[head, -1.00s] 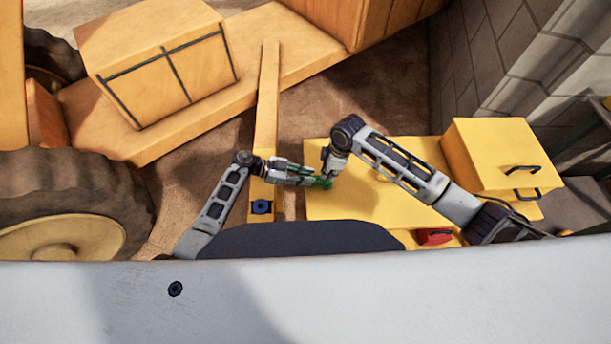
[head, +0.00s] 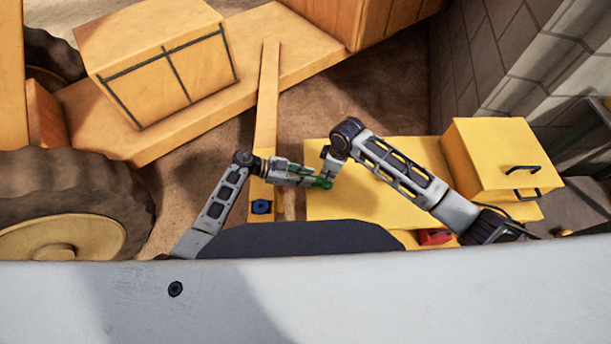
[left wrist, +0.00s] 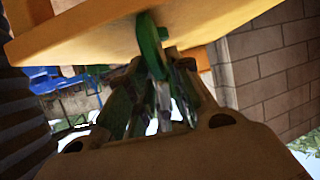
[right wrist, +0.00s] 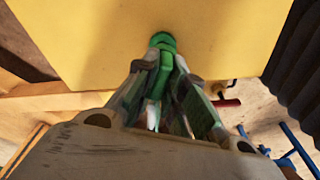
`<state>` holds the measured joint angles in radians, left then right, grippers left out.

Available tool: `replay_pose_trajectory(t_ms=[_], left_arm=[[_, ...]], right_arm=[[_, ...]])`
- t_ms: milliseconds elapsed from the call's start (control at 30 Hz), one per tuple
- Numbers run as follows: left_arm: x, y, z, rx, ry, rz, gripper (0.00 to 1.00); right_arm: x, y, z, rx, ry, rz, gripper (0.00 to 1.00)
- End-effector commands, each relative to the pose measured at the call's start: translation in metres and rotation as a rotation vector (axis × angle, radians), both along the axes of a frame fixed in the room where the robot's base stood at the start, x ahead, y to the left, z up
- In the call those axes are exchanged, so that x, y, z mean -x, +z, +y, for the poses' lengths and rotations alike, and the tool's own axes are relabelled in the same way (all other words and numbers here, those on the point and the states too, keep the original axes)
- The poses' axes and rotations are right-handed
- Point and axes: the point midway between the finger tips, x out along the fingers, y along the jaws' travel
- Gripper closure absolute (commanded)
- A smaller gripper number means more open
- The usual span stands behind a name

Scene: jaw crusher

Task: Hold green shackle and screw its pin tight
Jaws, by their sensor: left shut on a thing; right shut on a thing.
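The green shackle (head: 302,172) is between my two grippers over the left edge of the yellow surface. My left gripper (head: 292,172) comes in from the left and is shut on it. In the left wrist view the shackle's green bow (left wrist: 150,50) stands up between the fingers (left wrist: 160,85). My right gripper (head: 326,176) points down from the right. In the right wrist view its fingers (right wrist: 163,85) are shut on a green part with a round end (right wrist: 162,41), seemingly the pin. The thread and how far the pin is in are hidden.
A yellow plate (head: 375,205) lies below the grippers. A yellow box with a dark handle (head: 500,155) stands on its right. A narrow yellow beam (head: 267,100) runs behind my left gripper. A red object (head: 434,237) sits at the plate's near edge.

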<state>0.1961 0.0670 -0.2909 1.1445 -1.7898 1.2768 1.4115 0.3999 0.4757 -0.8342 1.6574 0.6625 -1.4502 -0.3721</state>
Motion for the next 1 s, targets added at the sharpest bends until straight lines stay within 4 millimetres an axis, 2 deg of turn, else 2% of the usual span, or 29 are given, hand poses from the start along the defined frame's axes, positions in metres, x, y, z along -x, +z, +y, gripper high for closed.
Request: replay_pose_trajectory(t_ms=[33, 500, 1000], left_arm=[[-0.0007, 0.0010, -0.0001, 0.002, 0.001, -0.001, 1.00], [-0.0008, 0.0015, -0.0003, 0.003, -0.001, -0.002, 1.00], [-0.0010, 0.0019, -0.0003, 0.003, -0.001, -0.002, 1.00]], right_arm=[[0.0042, -0.0049, -0.0006, 0.003, -0.026, 0.009, 1.00], [0.0031, -0.0053, -0.0016, 0.006, -0.302, 0.008, 1.00], [0.0031, -0.0056, -0.0024, 0.008, -0.346, 0.008, 1.00]])
